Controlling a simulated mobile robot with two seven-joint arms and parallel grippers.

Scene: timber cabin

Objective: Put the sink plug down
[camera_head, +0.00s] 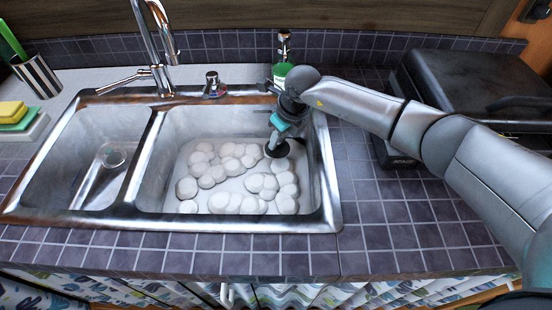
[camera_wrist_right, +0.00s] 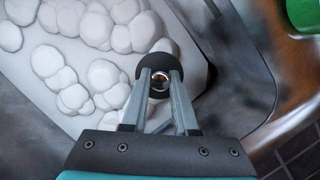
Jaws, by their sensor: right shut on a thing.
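The sink plug (camera_head: 277,150) is a small black round disc in the right basin (camera_head: 172,130) of the metal sink. It also shows in the right wrist view (camera_wrist_right: 158,61) as a dark disc with a shiny centre. My right gripper (camera_head: 278,138) reaches down into that basin and is shut on the plug. In the wrist view its two fingertips (camera_wrist_right: 158,80) pinch the plug's middle. I cannot tell whether the plug touches the basin floor. My left gripper is not in view.
White foam clumps (camera_head: 215,165) lie on the basin floor left of and below the plug. A faucet (camera_head: 158,60) rises behind the sink. A green bottle (camera_head: 283,62) stands behind my right gripper. A black grill-like appliance (camera_head: 475,85) sits on the tiled counter at right.

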